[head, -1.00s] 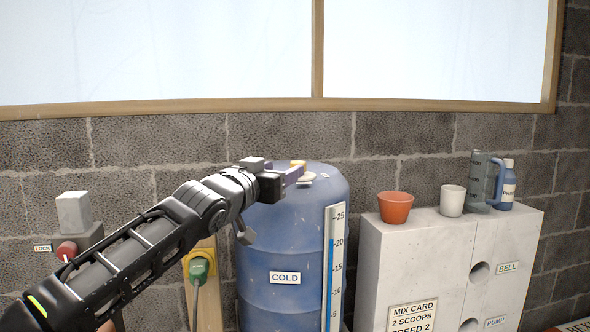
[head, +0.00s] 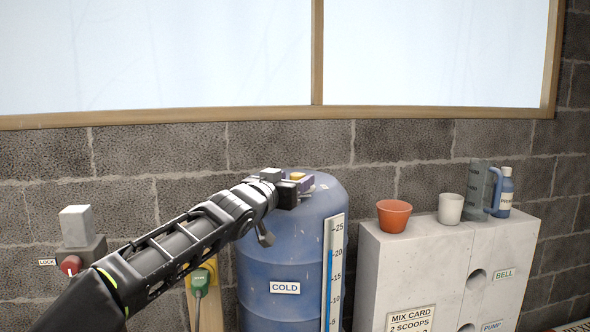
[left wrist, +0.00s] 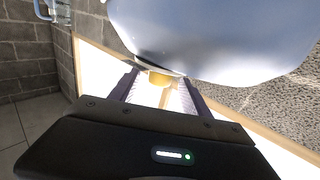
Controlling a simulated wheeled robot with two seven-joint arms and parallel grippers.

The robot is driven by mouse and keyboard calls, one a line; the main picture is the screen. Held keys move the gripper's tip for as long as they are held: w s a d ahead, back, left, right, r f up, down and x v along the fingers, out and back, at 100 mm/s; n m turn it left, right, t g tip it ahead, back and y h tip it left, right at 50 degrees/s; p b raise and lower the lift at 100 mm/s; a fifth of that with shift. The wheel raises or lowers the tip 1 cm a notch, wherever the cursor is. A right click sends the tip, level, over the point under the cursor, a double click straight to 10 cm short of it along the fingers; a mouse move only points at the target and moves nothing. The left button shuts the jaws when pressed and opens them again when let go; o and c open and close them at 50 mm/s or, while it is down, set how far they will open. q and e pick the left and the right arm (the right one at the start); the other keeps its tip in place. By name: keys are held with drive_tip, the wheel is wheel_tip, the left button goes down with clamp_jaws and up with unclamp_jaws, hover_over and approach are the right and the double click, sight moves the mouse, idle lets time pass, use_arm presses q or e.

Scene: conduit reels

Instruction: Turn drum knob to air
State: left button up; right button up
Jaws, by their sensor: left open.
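The blue drum (head: 280,262), labelled COLD, stands against the block wall. Its yellow knob (head: 297,176) is on the drum's top and partly hidden by my gripper. My left gripper (head: 300,183) is at the drum's top with its purple fingers open. In the left wrist view, the knob (left wrist: 159,79) shows between the tips of the two open fingers (left wrist: 158,86), beside the pale drum surface (left wrist: 215,45). I cannot tell whether either finger touches it. A small tag (head: 323,186) lies on the drum top, too small to read. My right gripper is not in view.
A level gauge (head: 335,270) stands at the drum's front right. A red knob (head: 71,265) is at left.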

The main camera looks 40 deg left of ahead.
use_arm(q)
drive_tip(key=shift+w+a+p, duration=0.2)
drive_tip(key=shift+w+p, duration=0.1)
drive_tip(key=shift+w, duration=0.3)
clamp_jaws()
idle(0.3)
